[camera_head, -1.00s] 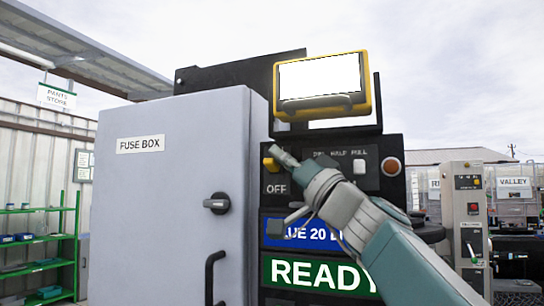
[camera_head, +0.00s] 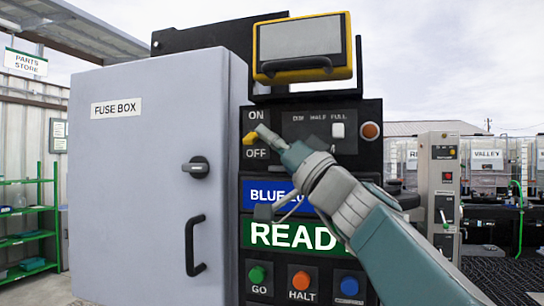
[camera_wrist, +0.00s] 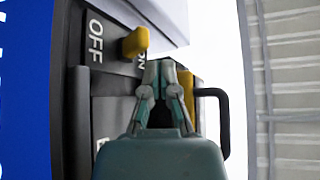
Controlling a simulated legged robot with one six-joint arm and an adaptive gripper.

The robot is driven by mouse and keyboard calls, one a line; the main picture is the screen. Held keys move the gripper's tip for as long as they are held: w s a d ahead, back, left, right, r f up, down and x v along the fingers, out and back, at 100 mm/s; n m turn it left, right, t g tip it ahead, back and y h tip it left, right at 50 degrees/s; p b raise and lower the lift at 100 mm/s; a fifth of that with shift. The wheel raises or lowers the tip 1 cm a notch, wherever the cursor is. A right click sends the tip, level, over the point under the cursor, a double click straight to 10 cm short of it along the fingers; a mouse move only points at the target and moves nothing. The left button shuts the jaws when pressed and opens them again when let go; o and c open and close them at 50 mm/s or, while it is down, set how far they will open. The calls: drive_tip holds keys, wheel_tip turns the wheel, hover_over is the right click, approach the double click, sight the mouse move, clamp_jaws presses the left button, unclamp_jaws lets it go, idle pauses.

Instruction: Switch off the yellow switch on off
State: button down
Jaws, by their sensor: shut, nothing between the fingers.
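The yellow switch (camera_head: 250,139) is a small lever on the black control panel, between the ON label above it and the OFF label below it. It also shows in the wrist view (camera_wrist: 135,42), beside the OFF lettering and partly over the ON lettering. I cannot tell for sure which way the lever is set. My gripper (camera_head: 262,130) is shut and empty, with its tip just right of and slightly above the switch. In the wrist view, the closed fingertips (camera_wrist: 160,66) sit close to the lever, with a small gap showing.
A grey fuse box (camera_head: 145,190) with a black handle stands left of the panel. A yellow-framed screen (camera_head: 303,47) is above. GO (camera_head: 258,275) and HALT (camera_head: 301,280) buttons are below.

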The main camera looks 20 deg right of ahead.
drive_tip(key=v, duration=0.9)
drive_tip(key=shift+s+f, duration=0.2)
drive_tip(key=shift+f, duration=0.05)
drive_tip(key=shift+d, duration=0.15)
drive_tip(key=a+f+g+h, duration=0.1)
drive_tip(key=a+f+g, duration=0.25)
drive_tip(key=f, duration=0.35)
drive_tip(key=s+a+f+m+g+h, duration=0.1)
drive_tip(key=a+f+g+h, duration=0.2)
drive_tip(key=f, duration=0.5)
drive_tip(key=a+f+g, duration=0.3)
drive_tip(key=a+f, duration=0.1)
drive_tip(key=f, duration=0.3)
drive_tip(key=s+d+f+g+h, duration=0.2)
drive_tip(key=s+f+h, duration=0.3)
drive_tip(key=f, duration=0.5)
drive_tip(key=s+d+f+g+h, duration=0.3)
drive_tip(key=s+f+h, duration=0.2)
drive_tip(key=f, duration=0.6)
drive_tip(key=shift+s+d, duration=0.35)
drive_tip(key=shift+s, duration=0.05)
